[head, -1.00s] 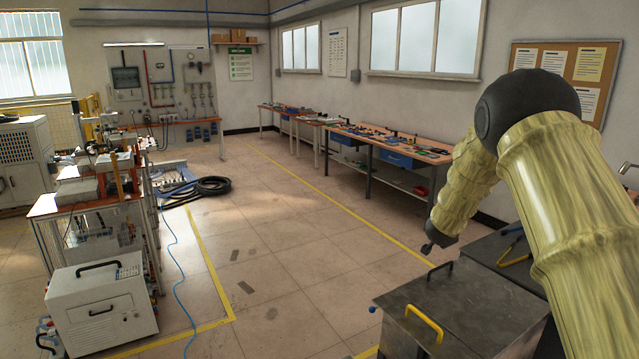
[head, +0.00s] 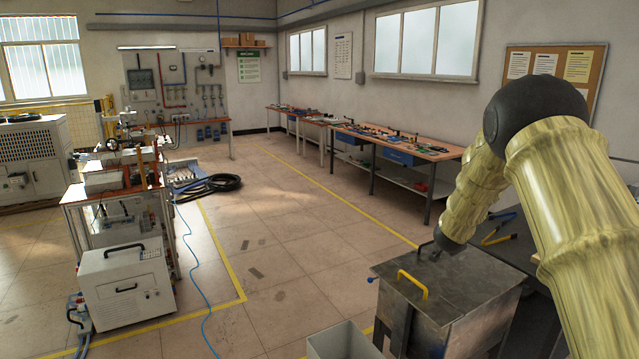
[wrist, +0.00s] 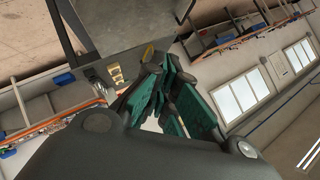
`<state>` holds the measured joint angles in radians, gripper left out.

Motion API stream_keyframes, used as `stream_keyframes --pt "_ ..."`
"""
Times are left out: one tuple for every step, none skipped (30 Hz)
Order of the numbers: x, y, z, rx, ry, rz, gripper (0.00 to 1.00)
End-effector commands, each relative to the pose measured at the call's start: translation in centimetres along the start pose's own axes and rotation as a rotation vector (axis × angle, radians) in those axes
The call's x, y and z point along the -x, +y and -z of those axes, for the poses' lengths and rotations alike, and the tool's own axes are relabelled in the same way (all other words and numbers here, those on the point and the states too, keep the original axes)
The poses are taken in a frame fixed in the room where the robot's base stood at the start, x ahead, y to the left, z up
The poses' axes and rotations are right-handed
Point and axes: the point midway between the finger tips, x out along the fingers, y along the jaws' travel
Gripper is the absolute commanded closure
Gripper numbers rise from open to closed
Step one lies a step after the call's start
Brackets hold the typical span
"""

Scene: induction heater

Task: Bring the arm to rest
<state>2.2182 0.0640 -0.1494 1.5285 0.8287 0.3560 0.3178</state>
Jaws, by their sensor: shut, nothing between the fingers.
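My arm reaches in from the right in the head view, bent at a dark elbow joint, with the forearm slanting down to the left. My gripper (head: 437,254) is small there, in front of the lid of a metal box, and its fingers are hard to make out. In the wrist view my gripper (wrist: 150,62) shows dark green fingers drawn together, with nothing held between them. I cannot tell from the head view how far the gripper is above the lid.
The metal box (head: 450,315) with a yellow handle (head: 412,284) stands below my forearm. A light grey bin (head: 345,342) is at the bottom edge. A white case (head: 125,285) and a loaded bench are at left. Workbenches (head: 415,147) line the right wall. The middle floor is clear.

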Motion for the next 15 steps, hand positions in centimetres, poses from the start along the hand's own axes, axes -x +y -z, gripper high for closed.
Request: stream_keyframes --pt "-0.2 0.9 -0.7 0.013 -0.005 -0.008 1.00" --pt "-0.3 1.2 -1.1 0.021 -0.008 -0.010 1.00" --pt "-0.4 1.8 -1.6 0.033 -0.013 -0.016 1.00" --pt "-0.5 2.3 -2.0 0.042 -0.016 -0.020 1.00" --pt "-0.5 2.8 -2.4 0.051 -0.019 -0.024 1.00" --pt "-0.6 3.4 -2.9 0.063 -0.024 -0.030 1.00" --pt "-0.6 4.0 -3.4 0.073 -0.028 -0.035 1.00" --pt "-0.7 4.6 -3.8 0.085 -0.032 -0.039 1.00" --pt "-0.7 5.3 -4.3 0.098 -0.037 -0.045 1.00" --pt "-0.7 6.0 -4.8 0.109 -0.041 -0.050 1.00" --pt "-0.8 6.7 -5.3 0.121 -0.046 -0.057 1.00" --pt "-0.9 7.6 -6.0 0.139 -0.052 -0.063 1.00" --pt "-0.9 8.3 -6.5 0.152 -0.057 -0.069 1.00" --pt "-1.0 9.3 -7.2 0.168 -0.065 -0.077 1.00" --pt "-1.0 10.5 -8.0 0.190 -0.074 -0.086 1.00"
